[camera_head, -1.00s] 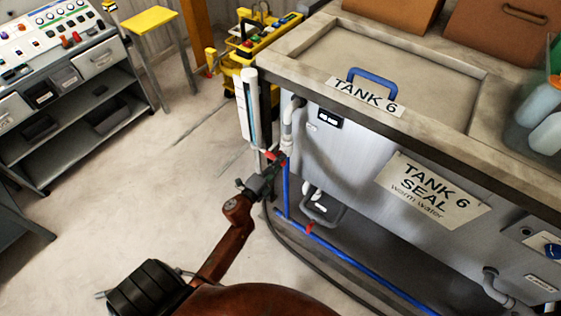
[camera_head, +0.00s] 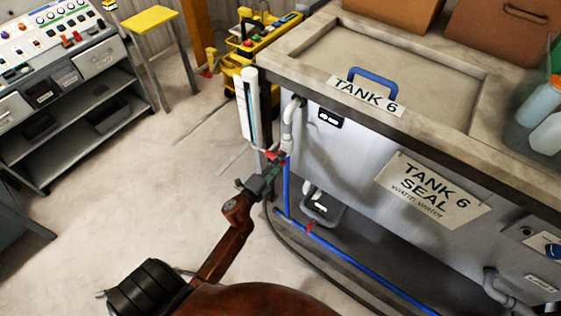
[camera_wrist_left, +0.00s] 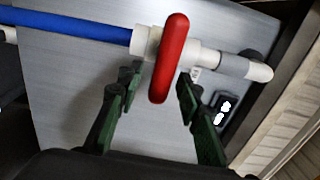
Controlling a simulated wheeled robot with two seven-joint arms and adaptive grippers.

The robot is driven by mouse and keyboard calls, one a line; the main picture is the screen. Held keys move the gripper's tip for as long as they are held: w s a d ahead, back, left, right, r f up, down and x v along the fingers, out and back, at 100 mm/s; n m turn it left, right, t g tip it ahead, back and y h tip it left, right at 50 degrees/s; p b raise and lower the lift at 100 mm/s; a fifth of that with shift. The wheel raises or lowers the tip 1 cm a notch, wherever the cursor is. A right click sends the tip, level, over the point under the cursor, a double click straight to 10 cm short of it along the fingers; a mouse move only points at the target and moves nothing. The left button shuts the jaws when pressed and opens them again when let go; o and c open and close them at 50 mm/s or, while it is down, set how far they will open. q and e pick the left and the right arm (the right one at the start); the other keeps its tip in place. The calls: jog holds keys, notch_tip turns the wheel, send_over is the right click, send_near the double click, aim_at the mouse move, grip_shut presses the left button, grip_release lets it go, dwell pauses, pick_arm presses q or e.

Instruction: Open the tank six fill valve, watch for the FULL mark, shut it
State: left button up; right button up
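The fill valve has a red lever handle (camera_wrist_left: 169,58) on a white pipe fitting, joined to a blue pipe (camera_wrist_left: 75,28) in the left wrist view. In the head view the red handle (camera_head: 271,155) is small, at the tank's left corner. My left gripper (camera_wrist_left: 157,88) is open, its green-padded fingers on either side of the handle's lower end, with gaps visible; contact is not clear. It also shows in the head view (camera_head: 272,171). Tank 6 (camera_head: 345,150) has a white sight tube (camera_head: 249,105) with a blue column beside it; its FULL mark is not readable. My right gripper is out of view.
A second red handle (camera_head: 310,228) sits low on the blue pipe. A dark hose runs along the floor below. A control bench (camera_head: 70,90), yellow stool (camera_head: 151,19) and yellow cart (camera_head: 262,36) stand behind left. The floor at left is clear.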

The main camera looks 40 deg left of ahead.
pick_arm(q)
jog(key=s, duration=1.1)
jog(key=shift+s, duration=0.3)
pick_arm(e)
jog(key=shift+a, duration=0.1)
